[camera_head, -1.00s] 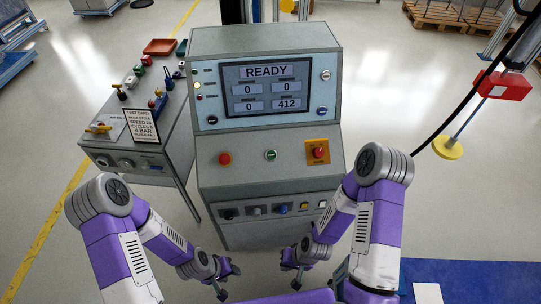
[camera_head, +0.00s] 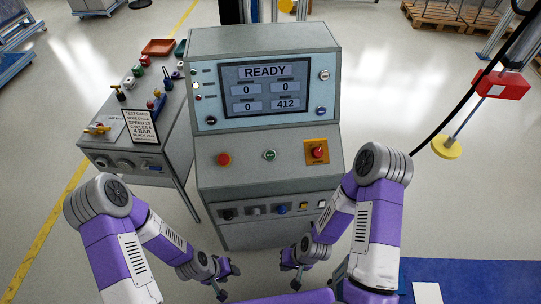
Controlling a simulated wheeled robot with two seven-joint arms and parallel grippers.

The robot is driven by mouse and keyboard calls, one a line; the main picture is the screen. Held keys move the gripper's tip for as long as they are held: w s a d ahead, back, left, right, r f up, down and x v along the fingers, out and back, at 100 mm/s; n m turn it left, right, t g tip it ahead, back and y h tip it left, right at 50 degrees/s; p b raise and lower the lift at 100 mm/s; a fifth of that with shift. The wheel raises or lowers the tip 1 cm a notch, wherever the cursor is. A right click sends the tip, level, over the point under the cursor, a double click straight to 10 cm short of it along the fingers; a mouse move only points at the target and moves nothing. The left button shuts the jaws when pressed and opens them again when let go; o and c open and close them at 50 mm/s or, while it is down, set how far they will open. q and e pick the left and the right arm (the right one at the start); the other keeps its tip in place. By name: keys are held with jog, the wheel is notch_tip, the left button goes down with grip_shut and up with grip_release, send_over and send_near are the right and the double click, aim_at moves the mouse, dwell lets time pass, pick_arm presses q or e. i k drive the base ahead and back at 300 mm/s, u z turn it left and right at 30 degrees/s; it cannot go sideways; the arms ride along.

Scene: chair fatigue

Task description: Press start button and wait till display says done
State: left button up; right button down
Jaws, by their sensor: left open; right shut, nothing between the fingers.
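The grey control console (camera_head: 265,170) stands in front of me. Its display (camera_head: 266,88) reads READY, with 0 and 0 in the middle row and 0 and 412 below. A green button (camera_head: 270,155) sits at the middle of the sloped panel, with a red button (camera_head: 224,159) to its left and a red emergency-stop knob (camera_head: 317,152) on a yellow-orange plate to its right. My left gripper (camera_head: 226,283) is open and my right gripper (camera_head: 297,277) is shut and empty. Both hang low in front of the console, below the panel and apart from the buttons.
A side table (camera_head: 150,140) at the left carries valves, knobs and a test card (camera_head: 140,126). Small sockets and switches line the console's lower front. A red box (camera_head: 502,85) and a yellow disc (camera_head: 446,146) hang at the right. A blue mat (camera_head: 470,280) lies at lower right.

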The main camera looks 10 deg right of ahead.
aim_at(269, 154)
jog(key=z, duration=0.9)
jog(key=k, duration=1.5)
jog(key=u, duration=0.9)
jog(key=i, duration=1.6)
